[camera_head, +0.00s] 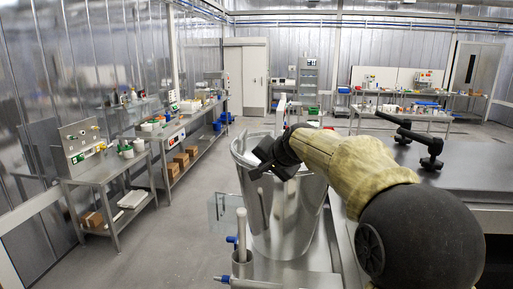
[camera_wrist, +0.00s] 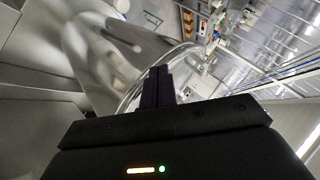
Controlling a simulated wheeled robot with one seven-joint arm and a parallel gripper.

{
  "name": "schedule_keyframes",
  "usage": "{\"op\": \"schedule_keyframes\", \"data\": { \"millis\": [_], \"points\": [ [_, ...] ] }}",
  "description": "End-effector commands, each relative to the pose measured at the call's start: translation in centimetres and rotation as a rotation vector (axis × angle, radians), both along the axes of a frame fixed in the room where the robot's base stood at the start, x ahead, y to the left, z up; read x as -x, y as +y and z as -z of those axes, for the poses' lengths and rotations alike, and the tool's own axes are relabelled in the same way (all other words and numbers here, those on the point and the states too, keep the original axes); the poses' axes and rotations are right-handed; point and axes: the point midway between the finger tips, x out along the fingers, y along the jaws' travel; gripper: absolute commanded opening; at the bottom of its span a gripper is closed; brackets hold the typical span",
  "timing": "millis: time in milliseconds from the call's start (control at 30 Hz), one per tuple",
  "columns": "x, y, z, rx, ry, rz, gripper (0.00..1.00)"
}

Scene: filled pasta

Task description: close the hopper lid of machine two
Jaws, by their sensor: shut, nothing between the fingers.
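A tall metal hopper (camera_head: 285,225), shaped like a tapered bucket, stands in the middle of the head view. Its mouth is partly covered by my arm. My gripper (camera_head: 258,168) is at the hopper's near upper rim, its fingers pointing to the left. In the wrist view my gripper (camera_wrist: 157,82) has its two dark fingers together with nothing between them. A curved shiny rim (camera_wrist: 133,92) runs just behind the fingers; I cannot tell whether they touch it. I cannot make out clearly which part is the lid.
A grey flat top (camera_head: 465,178) with a black bar handle (camera_head: 408,132) lies to the right. A clear plate (camera_head: 222,212) and an upright tube (camera_head: 242,240) stand left of the hopper. Benches (camera_head: 105,178) line the left wall. The floor (camera_head: 195,225) between is clear.

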Motion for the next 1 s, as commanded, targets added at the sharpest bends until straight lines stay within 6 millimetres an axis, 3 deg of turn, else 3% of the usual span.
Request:
{"op": "schedule_keyframes", "data": {
  "millis": [233,367,567,700,800,900,1000],
  "points": [
    [3.3,-2.7,5.6,0.136,0.082,-0.023,0.00],
    [6.6,-4.8,10.0,0.241,0.152,-0.057,0.00],
    [14.6,-8.5,17.5,0.425,0.289,-0.156,0.00],
    [21.2,-10.8,22.2,0.535,0.387,-0.252,0.00],
    [25.7,-11.9,24.7,0.594,0.446,-0.326,0.00],
    [29.0,-12.6,26.3,0.629,0.487,-0.381,0.00],
    [30.6,-12.9,27.1,0.645,0.506,-0.409,0.00]
  ]
}}
